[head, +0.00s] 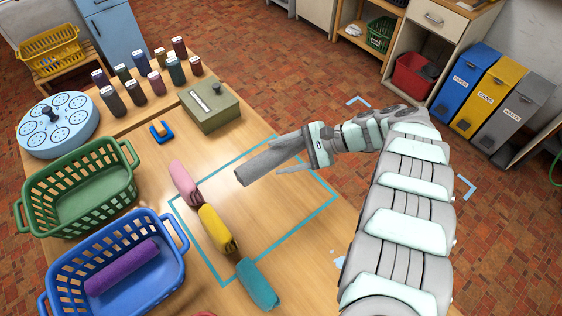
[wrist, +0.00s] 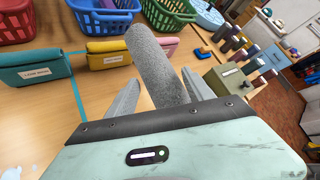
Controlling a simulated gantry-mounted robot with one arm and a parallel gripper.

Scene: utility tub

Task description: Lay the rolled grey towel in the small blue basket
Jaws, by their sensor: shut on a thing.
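The rolled grey towel (head: 268,162) is in my gripper (head: 296,151), which is shut on it and holds it over the teal-taped part of the table. In the wrist view the towel (wrist: 158,65) stands out between the two fingers of my gripper (wrist: 165,92). The blue basket (head: 150,289) is at the lower left in the head view, apart from my gripper, with a purple rolled towel (head: 122,267) lying in it. The basket also shows at the top of the wrist view (wrist: 104,18).
A green basket (head: 84,205) stands just behind the blue one. A green-grey box (head: 209,106) and several small bottles stand at the back.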

